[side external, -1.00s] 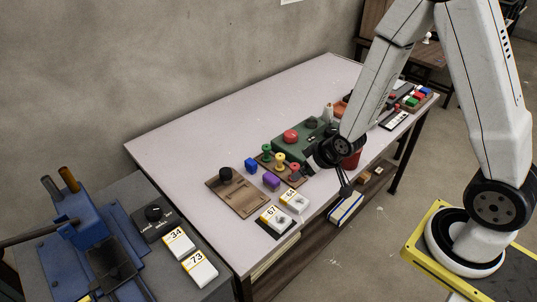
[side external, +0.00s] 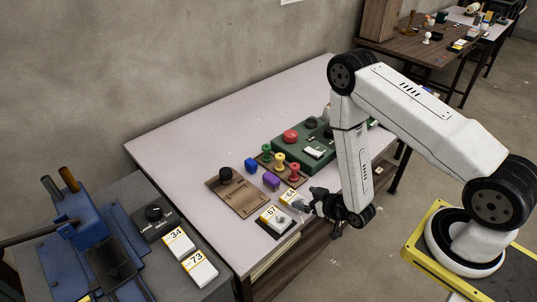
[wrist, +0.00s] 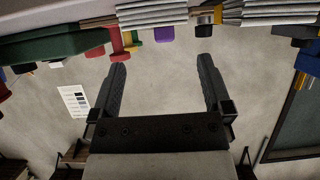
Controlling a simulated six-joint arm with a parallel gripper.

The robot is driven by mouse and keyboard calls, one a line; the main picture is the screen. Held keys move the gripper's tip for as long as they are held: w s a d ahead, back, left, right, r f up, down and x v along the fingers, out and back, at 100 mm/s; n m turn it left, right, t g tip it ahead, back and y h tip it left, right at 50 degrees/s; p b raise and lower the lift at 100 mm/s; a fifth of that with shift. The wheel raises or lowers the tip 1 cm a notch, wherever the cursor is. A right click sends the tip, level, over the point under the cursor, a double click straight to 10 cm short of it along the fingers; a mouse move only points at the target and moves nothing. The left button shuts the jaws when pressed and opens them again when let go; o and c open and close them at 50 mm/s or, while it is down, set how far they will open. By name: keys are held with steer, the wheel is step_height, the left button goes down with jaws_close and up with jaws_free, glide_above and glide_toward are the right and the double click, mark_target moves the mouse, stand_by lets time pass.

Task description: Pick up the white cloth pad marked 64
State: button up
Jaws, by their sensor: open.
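The white cloth pad (side external: 289,196) with a yellow-edged label starting with 6 lies at the table's front edge, next to the pad marked 67 (side external: 270,217). Its second digit is hard to read, and my gripper hides its right part. My gripper (side external: 305,205) is level with the table edge, pointing at this pad, its fingertips close to it; I cannot tell whether they touch. In the wrist view my gripper (wrist: 161,60) is open and empty, and the layered white pad (wrist: 152,14) shows at the top, between and beyond the fingers. Pad 67 (wrist: 268,12) is farther right there.
A wooden board with a black knob (side external: 237,192), a blue cube (side external: 251,165), a purple block (side external: 271,180) and several colored spools (side external: 279,160) lie behind the pads. A green box (side external: 318,150) stands to the right. The table's left part (side external: 185,150) is clear.

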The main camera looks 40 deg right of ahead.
mark_target(296, 200)
steer(key=shift+s+f+t, duration=0.4)
steer(key=shift+s+f, duration=0.05)
steer(key=shift+s, duration=0.35)
steer(key=shift+s+f+t, duration=0.4)
steer(key=shift+s+f, duration=0.05)
steer(key=shift+s, duration=0.3)
steer(key=shift+w, duration=0.1)
steer(key=shift+x, duration=3.85)
steer(key=c, duration=1.1)
